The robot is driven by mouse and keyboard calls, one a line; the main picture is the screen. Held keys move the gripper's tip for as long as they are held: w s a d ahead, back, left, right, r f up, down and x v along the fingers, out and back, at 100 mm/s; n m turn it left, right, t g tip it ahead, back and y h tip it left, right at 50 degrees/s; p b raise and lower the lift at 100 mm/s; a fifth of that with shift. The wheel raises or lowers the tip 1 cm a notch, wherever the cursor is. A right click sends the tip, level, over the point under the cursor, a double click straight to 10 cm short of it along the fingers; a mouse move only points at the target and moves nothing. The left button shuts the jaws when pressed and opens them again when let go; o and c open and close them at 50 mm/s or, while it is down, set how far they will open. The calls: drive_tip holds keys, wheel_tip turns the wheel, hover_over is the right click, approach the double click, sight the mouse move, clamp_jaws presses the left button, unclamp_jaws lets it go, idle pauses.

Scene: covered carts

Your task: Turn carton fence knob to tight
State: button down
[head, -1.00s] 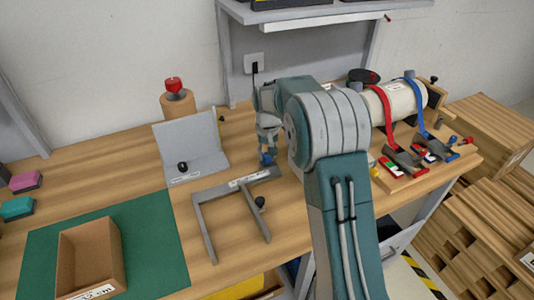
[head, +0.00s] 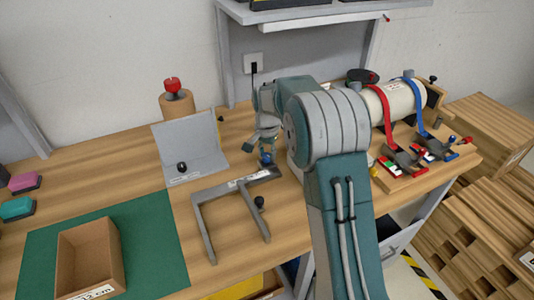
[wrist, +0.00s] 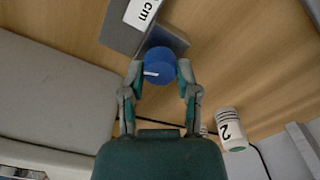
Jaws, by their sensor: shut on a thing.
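The carton fence (head: 207,232) is a grey U-shaped frame lying on the wooden bench, with a white label on its back bar. A blue knob (head: 266,159) stands at the right end of that bar. In the wrist view the blue knob (wrist: 160,66) has a white pointer line running toward the left. My gripper (head: 266,150) comes down over the knob from above. In the wrist view my gripper (wrist: 161,72) has one finger on each side of the knob and is shut on it. Any tight or loose marks cannot be read.
An open cardboard carton (head: 92,255) sits on a green mat (head: 160,240) at left. A grey angled plate (head: 186,146) stands behind the fence. A black knob (head: 259,202) is on the fence's right arm.

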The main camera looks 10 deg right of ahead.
sight(266, 154)
drive_tip(key=shift+f, duration=0.15)
idle(0.4)
drive_tip(key=shift+c, duration=1.7)
unclamp_jaws()
drive_tip(key=shift+a, duration=0.1)
wheel_tip(266, 154, up, 12)
